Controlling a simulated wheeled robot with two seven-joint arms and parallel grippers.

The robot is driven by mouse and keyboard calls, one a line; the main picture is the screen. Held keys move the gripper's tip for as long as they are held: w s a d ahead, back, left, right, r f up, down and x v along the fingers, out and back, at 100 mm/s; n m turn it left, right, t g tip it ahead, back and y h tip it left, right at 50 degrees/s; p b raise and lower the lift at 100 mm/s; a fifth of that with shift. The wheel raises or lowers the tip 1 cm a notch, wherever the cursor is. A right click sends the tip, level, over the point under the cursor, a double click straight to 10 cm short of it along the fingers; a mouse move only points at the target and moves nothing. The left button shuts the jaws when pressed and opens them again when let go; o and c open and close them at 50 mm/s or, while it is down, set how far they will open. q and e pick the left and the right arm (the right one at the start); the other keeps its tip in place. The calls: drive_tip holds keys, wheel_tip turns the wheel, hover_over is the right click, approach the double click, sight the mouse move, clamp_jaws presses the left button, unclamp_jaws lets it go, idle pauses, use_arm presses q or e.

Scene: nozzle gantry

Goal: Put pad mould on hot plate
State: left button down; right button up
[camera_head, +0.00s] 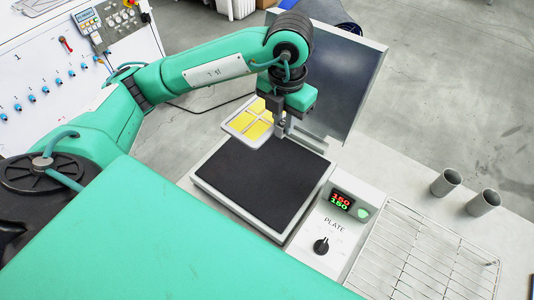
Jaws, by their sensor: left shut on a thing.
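The pad mould (239,122) is a light grey frame with several yellow pads, at the back left edge of the hot plate in the head view. The hot plate (262,185) has a flat black top, bare over most of its area, in a light housing. My left gripper (280,129) points down at the mould's right side, shut on the mould. My gripper and wrist hide part of the mould. I cannot tell whether the mould is above the plate or behind it. My right gripper is not in view.
A dark upright panel (320,75) stands behind the plate. A control box (333,230) with a knob and lit red and green digits is at its right. A wire rack (425,255) and two grey cylinders (445,182) (483,202) stand further right.

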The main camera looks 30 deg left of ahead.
use_arm(q)
drive_tip(key=shift+f+n, duration=0.25)
drive_tip(key=shift+n, duration=0.05)
wheel_tip(320, 180, down, 15)
drive_tip(key=p, duration=0.2)
drive_tip(key=shift+p, duration=0.3)
wheel_tip(320, 180, down, 4)
drive_tip(key=shift+f+p, duration=0.15)
drive_tip(key=shift+p, duration=0.4)
drive_tip(key=shift+f, duration=0.1)
drive_tip(key=c, duration=1.8)
unclamp_jaws()
drive_tip(key=shift+f, duration=0.1)
drive_tip(key=o, duration=0.5)
